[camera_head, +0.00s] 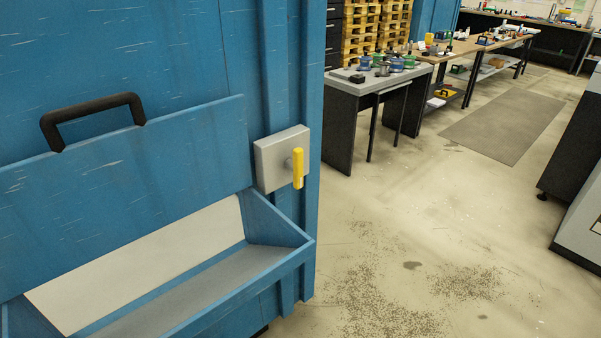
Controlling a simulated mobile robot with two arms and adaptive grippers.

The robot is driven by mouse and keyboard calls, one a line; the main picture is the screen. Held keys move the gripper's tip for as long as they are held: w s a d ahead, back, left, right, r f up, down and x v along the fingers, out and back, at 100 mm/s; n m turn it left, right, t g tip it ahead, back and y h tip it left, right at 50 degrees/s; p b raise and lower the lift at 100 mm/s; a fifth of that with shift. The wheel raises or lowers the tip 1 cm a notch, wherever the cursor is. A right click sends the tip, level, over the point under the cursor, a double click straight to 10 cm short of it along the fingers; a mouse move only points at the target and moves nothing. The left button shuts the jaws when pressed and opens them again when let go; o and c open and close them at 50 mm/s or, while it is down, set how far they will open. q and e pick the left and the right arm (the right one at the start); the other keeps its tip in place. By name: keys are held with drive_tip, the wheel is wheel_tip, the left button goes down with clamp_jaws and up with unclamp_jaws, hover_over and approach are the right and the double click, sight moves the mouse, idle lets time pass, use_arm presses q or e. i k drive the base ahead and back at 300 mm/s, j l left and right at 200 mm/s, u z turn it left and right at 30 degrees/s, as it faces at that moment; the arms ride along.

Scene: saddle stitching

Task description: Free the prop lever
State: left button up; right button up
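A yellow lever (298,168) hangs upright on a grey box (270,160) fixed to the blue machine's front, right of its flap. I take it to be the prop lever, though the view does not label it. The blue flap (130,185) carries a black handle (92,117) on its upper edge. Below the flap is an open blue trough (190,300) with a pale inner face. Neither of my grippers is in the view.
The blue machine fills the left side. Bare, speckled floor (410,270) lies to its right. A small table (375,82) with spools and longer workbenches stand behind. A grey mat (505,120) lies on the floor, and a dark machine (575,150) stands at the right edge.

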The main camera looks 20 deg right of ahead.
sight(295, 164)
drive_tip(key=i+l+u, duration=0.1)
drive_tip(key=l, duration=0.6)
drive_tip(key=i+l+u, duration=0.1)
drive_tip(key=l, duration=0.6)
drive_tip(key=i+l+u, duration=0.1)
drive_tip(key=l, duration=0.65)
